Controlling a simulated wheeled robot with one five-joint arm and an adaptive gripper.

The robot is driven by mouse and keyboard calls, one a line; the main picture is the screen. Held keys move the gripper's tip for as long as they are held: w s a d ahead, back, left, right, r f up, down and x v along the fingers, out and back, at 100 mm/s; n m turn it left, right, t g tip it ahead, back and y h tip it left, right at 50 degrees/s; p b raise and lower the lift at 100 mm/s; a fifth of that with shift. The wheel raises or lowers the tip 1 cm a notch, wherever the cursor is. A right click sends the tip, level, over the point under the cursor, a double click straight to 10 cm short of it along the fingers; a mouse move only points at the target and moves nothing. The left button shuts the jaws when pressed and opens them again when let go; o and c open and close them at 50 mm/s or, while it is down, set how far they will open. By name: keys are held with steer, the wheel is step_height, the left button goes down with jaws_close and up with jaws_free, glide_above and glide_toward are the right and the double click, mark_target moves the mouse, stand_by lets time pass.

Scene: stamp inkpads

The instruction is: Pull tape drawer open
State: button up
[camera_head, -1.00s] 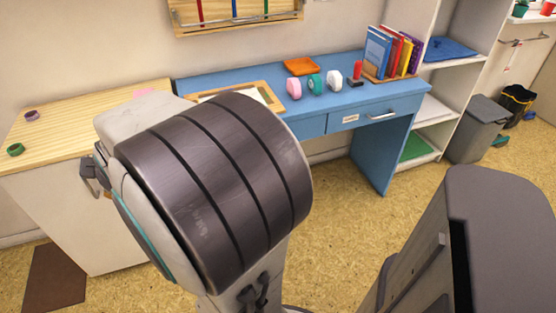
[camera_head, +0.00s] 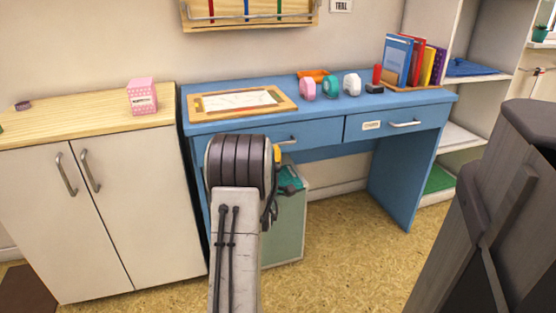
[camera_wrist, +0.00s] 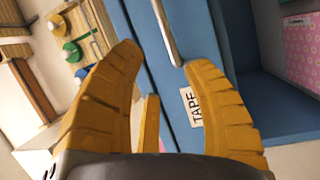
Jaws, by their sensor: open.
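The tape drawer is a blue drawer front (camera_wrist: 185,140) with a white TAPE label (camera_wrist: 192,107) and a grey bar handle (camera_wrist: 166,30) in the wrist view, which is turned sideways. In the head view, the left desk drawer (camera_head: 323,132) looks shut; its handle (camera_head: 288,141) shows just right of my arm, which hides the rest. My gripper (camera_wrist: 163,60) is open and empty, its yellow fingers facing the drawer. The near end of the handle shows between the fingertips; contact cannot be told. In the head view only a yellow bit of a finger (camera_head: 277,153) shows.
A second labelled drawer (camera_head: 395,123) is on the right of the blue desk. A white cabinet (camera_head: 130,220) stands left. The floor (camera_head: 340,240) in front is clear.

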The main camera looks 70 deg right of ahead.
mark_target(278, 144)
steer(key=shift+g+h, duration=0.5)
steer(key=shift+g, duration=0.1)
steer(key=shift+s+d+f+b, duration=0.1)
steer(key=shift+s+d+b, duration=0.15)
steer(key=shift+d+b, duration=0.75)
steer(key=shift+s+d+f+b, duration=0.1)
steer(key=shift+s+d+b, duration=0.2)
steer(key=shift+d, duration=1.4)
steer(key=shift+s+d+f+b, duration=0.15)
steer(key=shift+d+b, duration=0.55)
steer(key=shift+d, duration=0.65)
steer(key=shift+o, duration=0.3)
jaws_close()
